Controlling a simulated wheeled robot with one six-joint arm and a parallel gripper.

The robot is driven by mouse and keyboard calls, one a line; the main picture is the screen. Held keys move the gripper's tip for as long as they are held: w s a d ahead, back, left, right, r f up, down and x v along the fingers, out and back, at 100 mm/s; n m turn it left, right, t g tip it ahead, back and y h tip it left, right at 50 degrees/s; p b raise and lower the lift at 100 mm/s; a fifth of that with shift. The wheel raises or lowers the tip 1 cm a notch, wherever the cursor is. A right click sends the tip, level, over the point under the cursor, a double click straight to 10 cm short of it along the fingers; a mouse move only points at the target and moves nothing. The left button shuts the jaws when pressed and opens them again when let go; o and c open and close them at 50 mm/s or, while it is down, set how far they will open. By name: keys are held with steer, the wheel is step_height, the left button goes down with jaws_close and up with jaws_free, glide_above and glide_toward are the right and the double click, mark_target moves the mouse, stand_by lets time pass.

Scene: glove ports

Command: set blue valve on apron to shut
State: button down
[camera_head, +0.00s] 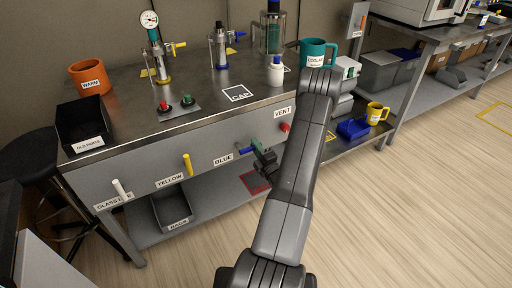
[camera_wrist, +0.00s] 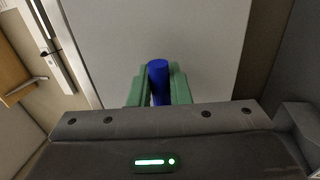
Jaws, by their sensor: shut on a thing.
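The blue valve (camera_head: 244,151) is on the front apron of the steel bench, to the right of the BLUE label (camera_head: 223,160). Its short blue handle sticks out to the left of my gripper (camera_head: 256,144), which hides the rest. In the wrist view the blue handle (camera_wrist: 158,75) stands between the green fingers of my gripper (camera_wrist: 158,88), with a finger close on each side. My gripper is shut on the handle. The exact angle of the handle on the apron is hard to tell.
On the same apron are a white handle (camera_head: 121,188), a yellow handle (camera_head: 187,164) and a red handle (camera_head: 285,127) by the VENT label (camera_head: 283,111). A grey bin (camera_head: 172,209) sits on the shelf below. Open floor (camera_head: 400,220) lies right of my arm.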

steer(key=c, duration=1.4)
jaws_free()
steer(key=shift+c, duration=0.2)
steer(key=shift+d, duration=0.1)
steer(key=p+v, duration=0.1)
steer(key=v, duration=1.2)
steer(key=shift+s+d+f, duration=0.15)
steer(key=shift+s, duration=0.2)
steer(key=b+x, duration=0.1)
steer(key=x, duration=1.3)
steer(key=shift+s+d, duration=0.1)
steer(key=shift+s, duration=0.05)
